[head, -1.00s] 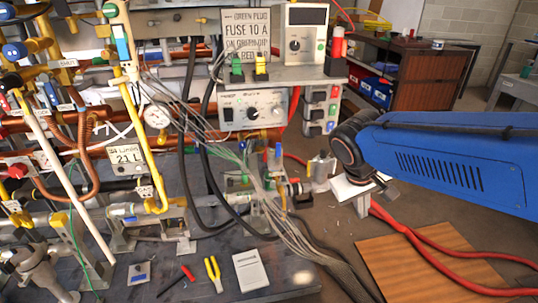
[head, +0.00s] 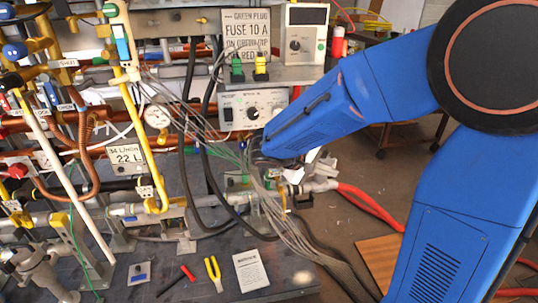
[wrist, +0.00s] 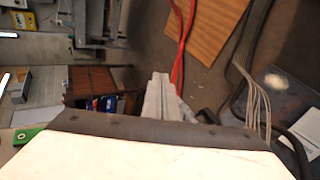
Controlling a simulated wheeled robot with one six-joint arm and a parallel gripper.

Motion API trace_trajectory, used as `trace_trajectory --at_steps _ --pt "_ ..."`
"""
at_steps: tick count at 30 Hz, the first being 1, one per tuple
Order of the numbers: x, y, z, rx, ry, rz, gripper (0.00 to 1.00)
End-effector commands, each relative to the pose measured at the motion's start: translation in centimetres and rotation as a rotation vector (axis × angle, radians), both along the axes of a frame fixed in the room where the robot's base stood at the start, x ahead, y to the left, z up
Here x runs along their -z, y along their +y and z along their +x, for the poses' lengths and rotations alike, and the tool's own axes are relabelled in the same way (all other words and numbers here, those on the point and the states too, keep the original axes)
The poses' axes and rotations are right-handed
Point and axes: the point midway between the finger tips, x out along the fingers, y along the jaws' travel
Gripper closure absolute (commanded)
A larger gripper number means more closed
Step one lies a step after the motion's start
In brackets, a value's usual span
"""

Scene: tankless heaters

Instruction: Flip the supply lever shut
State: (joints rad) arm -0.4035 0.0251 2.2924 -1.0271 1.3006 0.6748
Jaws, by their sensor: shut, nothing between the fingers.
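My gripper (wrist: 159,82) shows in the wrist view as two grey fingers pressed together, with nothing between them. In the head view my blue arm reaches in from the right, its far end over the back right of the bench, and hides most of the gripper. No lever is marked clearly as the supply lever. Candidate handles are a yellow one (head: 152,160) and a white one (head: 62,175) on the pipes at left, and a red one (head: 18,170) at the far left. Small fittings (head: 238,180) near the arm's end are partly covered. No contact is visible.
Grey cables (head: 285,232) hang across the bench (head: 215,255). Pliers (head: 213,272), a red-and-black tool (head: 176,281) and a white card (head: 250,270) lie at its front. A power supply (head: 252,108) stands at the back. Red hoses (head: 370,203) run right.

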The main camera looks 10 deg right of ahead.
Motion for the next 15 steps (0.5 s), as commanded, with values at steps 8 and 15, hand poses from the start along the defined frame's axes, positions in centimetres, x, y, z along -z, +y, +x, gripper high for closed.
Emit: trace_trajectory --at_steps 8,15 --pt "1.3 3.8 5.9 -0.108 -0.052 -0.17 1.0" --pt "2.8 8.3 10.6 -0.221 -0.123 -0.297 1.0"
